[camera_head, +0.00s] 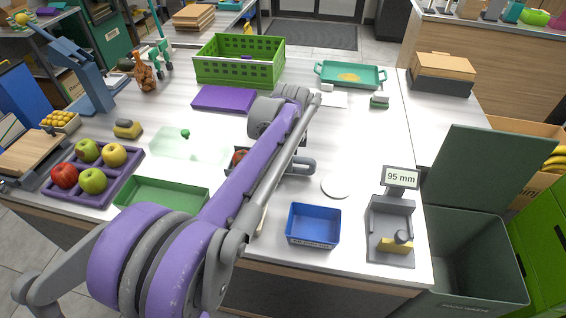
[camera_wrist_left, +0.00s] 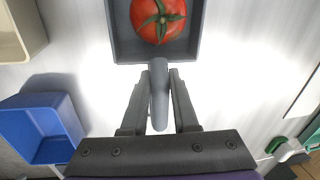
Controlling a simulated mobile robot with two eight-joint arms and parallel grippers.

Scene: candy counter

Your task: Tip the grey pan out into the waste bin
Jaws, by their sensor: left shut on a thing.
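The grey pan (camera_wrist_left: 118,48) holds a red tomato (camera_wrist_left: 158,18) in the left wrist view. My left gripper (camera_wrist_left: 159,78) is shut on the pan's handle, which runs between its fingers. In the head view my left arm hides most of the pan, and a bit of the tomato (camera_head: 239,156) shows beside the arm. I cannot tell whether the pan touches the counter. The dark green waste bin (camera_head: 470,262) stands at the right, beyond the counter's edge, with its lid raised. My right gripper is not in view.
A blue tray (camera_head: 313,226), a white disc (camera_head: 335,186) and a scale-like device (camera_head: 391,225) reading 95 mm lie between the pan and the bin. A purple tray (camera_head: 80,197) of fruit and a green tray (camera_head: 160,194) are left. A green crate (camera_head: 239,61) is at the back.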

